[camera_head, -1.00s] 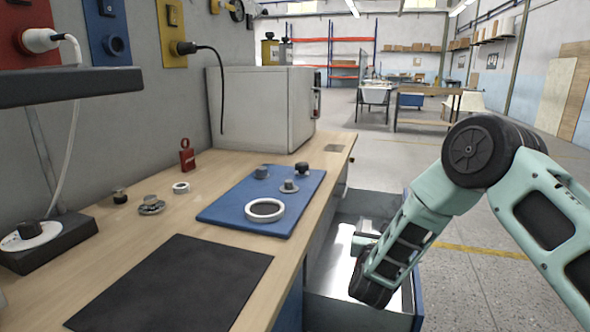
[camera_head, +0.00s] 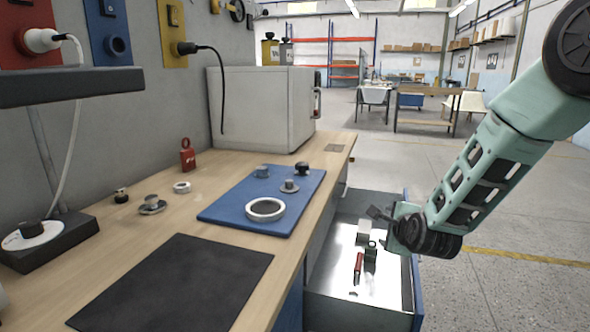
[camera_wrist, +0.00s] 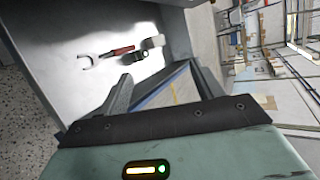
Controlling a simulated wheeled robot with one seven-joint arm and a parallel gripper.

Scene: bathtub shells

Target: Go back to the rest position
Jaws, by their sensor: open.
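My gripper (camera_head: 376,214) is above the right part of the open drawer (camera_head: 326,307), at the end of my green arm. In the wrist view its two fingers (camera_wrist: 165,90) stand apart with nothing between them. In the drawer lie a red-handled tool (camera_head: 358,268), a small dark green item (camera_head: 370,253) and a pale block (camera_head: 363,232). In the wrist view the red-handled tool (camera_wrist: 106,55) shows a forked metal end. The fingers are apart from these items.
The wooden workbench (camera_head: 140,235) is left of the drawer. It carries a blue board (camera_head: 228,212) with a white ring and small metal parts, a black mat (camera_head: 175,285) and a grey box-shaped cabinet (camera_head: 262,105). Open floor (camera_head: 500,285) lies to the right.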

